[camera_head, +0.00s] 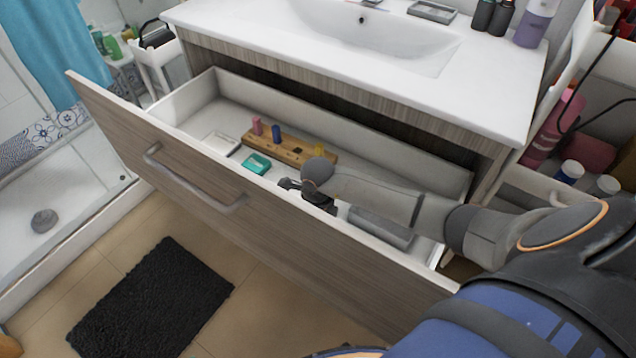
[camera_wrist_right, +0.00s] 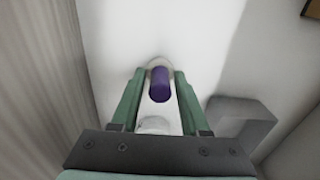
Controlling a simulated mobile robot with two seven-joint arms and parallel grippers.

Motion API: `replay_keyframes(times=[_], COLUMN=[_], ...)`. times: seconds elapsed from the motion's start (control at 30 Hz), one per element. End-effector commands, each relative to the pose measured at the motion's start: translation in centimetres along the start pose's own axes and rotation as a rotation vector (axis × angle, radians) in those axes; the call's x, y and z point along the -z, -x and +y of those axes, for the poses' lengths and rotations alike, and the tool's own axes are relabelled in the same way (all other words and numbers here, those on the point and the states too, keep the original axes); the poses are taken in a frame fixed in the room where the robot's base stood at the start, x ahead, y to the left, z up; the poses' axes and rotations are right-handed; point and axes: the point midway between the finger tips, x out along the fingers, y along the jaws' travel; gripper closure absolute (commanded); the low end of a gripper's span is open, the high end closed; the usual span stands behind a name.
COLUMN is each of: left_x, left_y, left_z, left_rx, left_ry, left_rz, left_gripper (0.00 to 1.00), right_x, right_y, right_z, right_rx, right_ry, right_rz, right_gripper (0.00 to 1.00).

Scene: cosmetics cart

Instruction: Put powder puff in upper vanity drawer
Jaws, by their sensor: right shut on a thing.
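The upper vanity drawer (camera_head: 290,255) is pulled open below the sink. My right arm reaches over it from the right, and my right gripper (camera_head: 312,195) is down inside the drawer. In the right wrist view the gripper (camera_wrist_right: 159,75) has its green fingers around a small purple cylinder (camera_wrist_right: 159,88) with a pale round rim. A whitish rounded piece (camera_wrist_right: 155,125) shows nearer the palm. I take these to be the powder puff, mostly hidden by the fingers. The white drawer floor lies below. My left gripper is not in view.
The drawer holds a wooden holder (camera_head: 290,150) with several coloured pieces, a teal box (camera_head: 256,164), a white box (camera_head: 221,143) and a grey box (camera_head: 381,225) beside the gripper. The sink countertop (camera_head: 470,90) overhangs the back. A black mat (camera_head: 150,300) lies on the floor.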

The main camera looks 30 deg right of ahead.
Motion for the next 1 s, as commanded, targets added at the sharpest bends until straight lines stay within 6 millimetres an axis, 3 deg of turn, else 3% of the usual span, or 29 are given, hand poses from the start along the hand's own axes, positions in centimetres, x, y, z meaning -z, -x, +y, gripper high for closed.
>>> replay_keyframes(times=[0.37,0.4,0.63,1.0], left_x=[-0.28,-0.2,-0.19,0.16], left_y=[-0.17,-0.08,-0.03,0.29], left_z=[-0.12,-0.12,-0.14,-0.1], left_rx=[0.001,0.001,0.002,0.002], left_ry=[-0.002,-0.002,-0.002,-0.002], left_rz=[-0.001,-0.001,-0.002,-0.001], left_gripper=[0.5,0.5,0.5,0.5], right_x=[-0.02,-0.02,0.0,-0.05], right_y=[-0.48,-0.36,-0.33,0.51], right_z=[-0.04,-0.04,-0.04,-0.08], right_rx=[0.001,0.0,0.0,0.001], right_ry=[0.0,0.0,0.0,-0.001], right_rz=[-0.001,-0.001,-0.001,-0.003], right_gripper=[1.0,0.52,0.26,0.25])
